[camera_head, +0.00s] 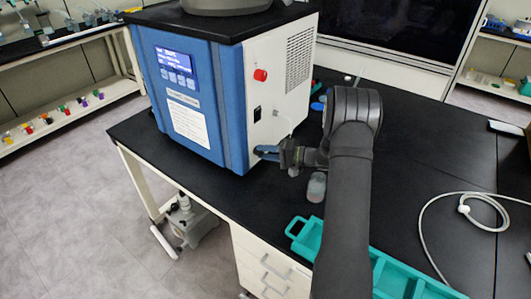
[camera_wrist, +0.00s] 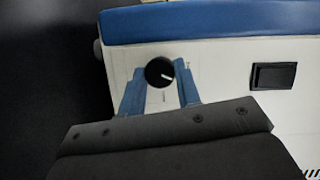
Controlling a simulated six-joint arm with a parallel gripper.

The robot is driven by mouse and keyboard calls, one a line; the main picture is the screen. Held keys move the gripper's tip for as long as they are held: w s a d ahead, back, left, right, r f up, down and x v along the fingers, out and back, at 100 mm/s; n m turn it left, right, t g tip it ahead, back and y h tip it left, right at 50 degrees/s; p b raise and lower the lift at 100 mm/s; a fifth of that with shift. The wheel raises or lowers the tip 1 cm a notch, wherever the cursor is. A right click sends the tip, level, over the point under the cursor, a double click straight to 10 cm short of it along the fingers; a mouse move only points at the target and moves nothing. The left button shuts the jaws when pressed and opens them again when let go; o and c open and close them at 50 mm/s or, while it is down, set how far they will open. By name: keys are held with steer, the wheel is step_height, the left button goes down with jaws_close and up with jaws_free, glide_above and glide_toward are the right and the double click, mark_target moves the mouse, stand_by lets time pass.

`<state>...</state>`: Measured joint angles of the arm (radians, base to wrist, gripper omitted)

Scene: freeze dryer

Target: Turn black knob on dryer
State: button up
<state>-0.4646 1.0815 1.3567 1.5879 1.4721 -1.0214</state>
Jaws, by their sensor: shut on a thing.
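The black knob (camera_wrist: 158,71) is on the white side panel (camera_wrist: 215,65) of the blue and white freeze dryer (camera_head: 205,95). It is round, with a short white pointer mark toward its right edge in the wrist view. My gripper (camera_wrist: 160,77) is shut on the knob, with one blue finger on each side of it. In the head view my gripper (camera_head: 265,152) reaches the lower part of the side panel from the right. The knob cannot be made out there behind the fingers.
A black rocker switch (camera_wrist: 273,76) and a red button (camera_head: 260,75) are on the same panel. A small translucent container (camera_head: 316,187) stands under my arm. A teal tray (camera_head: 390,277) lies at the front. A white cable (camera_head: 464,208) lies on the black bench's right side.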

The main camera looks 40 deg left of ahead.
steer(key=o, duration=1)
steer(key=shift+c, duration=0.2)
steer(key=shift+d, duration=0.1)
steer(key=v, duration=1.7)
steer(key=shift+w, duration=0.15)
steer(key=shift+d, duration=0.1)
